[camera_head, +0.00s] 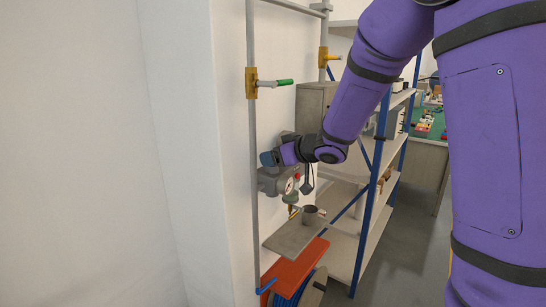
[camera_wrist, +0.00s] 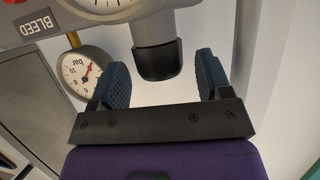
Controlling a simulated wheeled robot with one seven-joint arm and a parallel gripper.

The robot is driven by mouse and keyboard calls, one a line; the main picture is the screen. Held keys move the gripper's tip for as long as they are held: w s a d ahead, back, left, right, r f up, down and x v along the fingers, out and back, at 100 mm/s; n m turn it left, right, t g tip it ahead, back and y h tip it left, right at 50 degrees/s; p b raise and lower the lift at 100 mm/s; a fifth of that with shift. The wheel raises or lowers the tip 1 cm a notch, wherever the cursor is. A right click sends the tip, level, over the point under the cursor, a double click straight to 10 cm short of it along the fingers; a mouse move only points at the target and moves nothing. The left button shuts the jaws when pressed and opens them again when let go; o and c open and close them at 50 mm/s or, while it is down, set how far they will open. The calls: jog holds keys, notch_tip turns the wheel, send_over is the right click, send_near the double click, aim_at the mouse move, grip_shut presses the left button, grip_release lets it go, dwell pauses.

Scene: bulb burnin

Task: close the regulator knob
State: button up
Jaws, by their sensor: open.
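The regulator (camera_head: 268,180) is a grey body on the wall pipe in the head view. In the wrist view its grey neck (camera_wrist: 153,27) ends in a dark round knob (camera_wrist: 158,62). My gripper (camera_wrist: 161,72) is open, with one blue ridged finger pad on each side of the knob's end. A gap shows on both sides, wider on the right. In the head view my gripper (camera_head: 273,157) is at the top of the regulator and the knob is hidden there. A bar gauge (camera_wrist: 80,72) with a red needle is left of the knob.
A label reading BLEED (camera_wrist: 36,24) is beside the gauges. Blue-posted shelving (camera_head: 372,190) is close on the right.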

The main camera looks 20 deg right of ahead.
jog(key=shift+x, duration=0.75)
jog(key=c, duration=0.9)
jog(key=shift+d+n+g+y, duration=0.1)
jog(key=shift+n+g+y, duration=0.2)
jog(key=shift+n, duration=0.1)
jog(key=shift+n+g+y, duration=0.8)
jog(key=shift+n+y, duration=0.1)
jog(key=shift+n, duration=0.1)
jog(key=shift+n+g+y, duration=1.6)
jog(key=shift+n+g, duration=0.8)
jog(key=shift+n, duration=0.1)
